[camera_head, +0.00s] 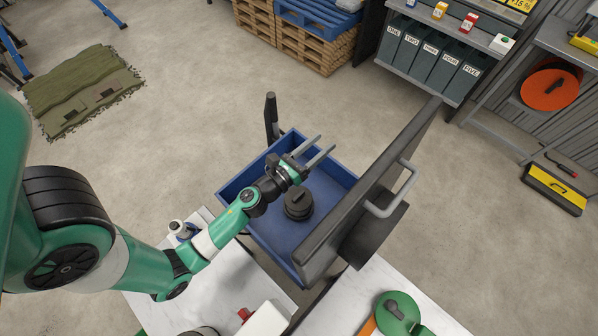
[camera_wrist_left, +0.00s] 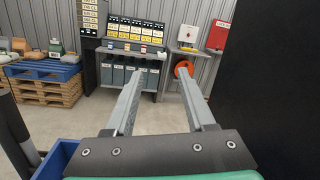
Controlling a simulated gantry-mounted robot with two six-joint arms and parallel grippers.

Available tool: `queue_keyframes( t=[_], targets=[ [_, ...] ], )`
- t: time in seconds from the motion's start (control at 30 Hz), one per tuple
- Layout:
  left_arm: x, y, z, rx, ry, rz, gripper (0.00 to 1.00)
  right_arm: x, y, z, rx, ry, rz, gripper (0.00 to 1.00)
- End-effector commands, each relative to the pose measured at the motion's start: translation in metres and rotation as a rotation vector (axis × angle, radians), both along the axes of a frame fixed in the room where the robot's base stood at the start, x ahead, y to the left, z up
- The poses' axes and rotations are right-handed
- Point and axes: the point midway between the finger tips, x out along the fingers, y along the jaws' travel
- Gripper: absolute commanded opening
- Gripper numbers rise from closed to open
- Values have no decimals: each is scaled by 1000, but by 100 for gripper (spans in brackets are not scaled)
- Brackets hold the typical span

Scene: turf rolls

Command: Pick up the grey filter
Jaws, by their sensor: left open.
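A dark grey, round, ridged piece (camera_head: 298,204), which looks like the grey filter, stands in a blue open-topped box (camera_head: 338,172). My left gripper (camera_head: 326,143) is open and empty, its fingers pointing to the upper right over the far part of the box. It appears above and beyond the filter, not touching it. In the left wrist view my left gripper (camera_wrist_left: 166,62) shows two parted fingers with nothing between them. The filter does not show there. My right gripper is not in view.
A dark upright panel with a grey handle (camera_head: 400,192) rises along the box's right side. A dark post (camera_head: 271,118) stands at its far left corner. White worktops (camera_head: 345,305) lie in front. Blue pallets (camera_head: 316,22) and a shelf (camera_head: 480,40) stand farther back, with open floor between.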

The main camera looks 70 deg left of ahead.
Motion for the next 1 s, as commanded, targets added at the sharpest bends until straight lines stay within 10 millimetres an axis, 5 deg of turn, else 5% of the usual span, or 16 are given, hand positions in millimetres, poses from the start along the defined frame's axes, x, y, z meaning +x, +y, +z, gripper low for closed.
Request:
queue_keyframes(
  t=[0.03, 0.1, 0.2, 0.3, 0.53, 0.8, 1.0],
  targets=[
    [-28, -1, -84, 26, 121, 19, 55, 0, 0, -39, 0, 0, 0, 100],
    [-66, -7, -157, 54, 266, 31, 55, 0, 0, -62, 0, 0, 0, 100],
    [-114, -20, -231, 59, 420, 38, 55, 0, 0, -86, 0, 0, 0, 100],
    [-144, -32, -269, 51, 509, 38, 55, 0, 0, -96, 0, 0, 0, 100],
    [-153, -37, -278, 48, 542, 35, 55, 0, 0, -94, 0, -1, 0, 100],
    [-113, -18, -296, 49, 539, 35, 55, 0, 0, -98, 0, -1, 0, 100],
    [-101, -11, -301, 47, 540, 37, 55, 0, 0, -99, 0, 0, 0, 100]
  ],
)
